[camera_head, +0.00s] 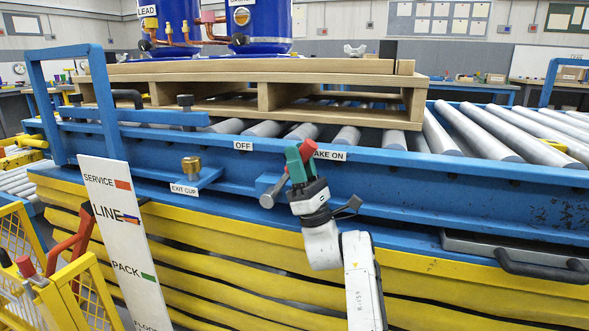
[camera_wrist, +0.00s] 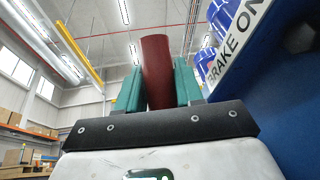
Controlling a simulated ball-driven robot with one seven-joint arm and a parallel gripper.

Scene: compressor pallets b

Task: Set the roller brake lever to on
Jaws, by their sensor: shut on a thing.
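The roller brake lever (camera_head: 276,189) has a grey shaft, pivoting low on the blue conveyor side, and a red grip (camera_head: 308,149). It leans up and to the right, away from the OFF label (camera_head: 243,145) and towards a white label (camera_head: 330,155) on the rail. My gripper (camera_head: 299,163) has green fingers shut around the grip, and the grip's end sticks out beyond them. In the wrist view the dark red grip (camera_wrist: 157,70) stands between both fingers, with the BRAKE ON label (camera_wrist: 238,42) to the right. The fingers hide part of the lever.
The EXIT CLIP label (camera_head: 184,189) and a brass knob (camera_head: 191,167) are left of the lever. A wooden pallet (camera_head: 262,97) with blue compressors rests on the rollers above. A grey tray with a black handle (camera_head: 540,268) is at right.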

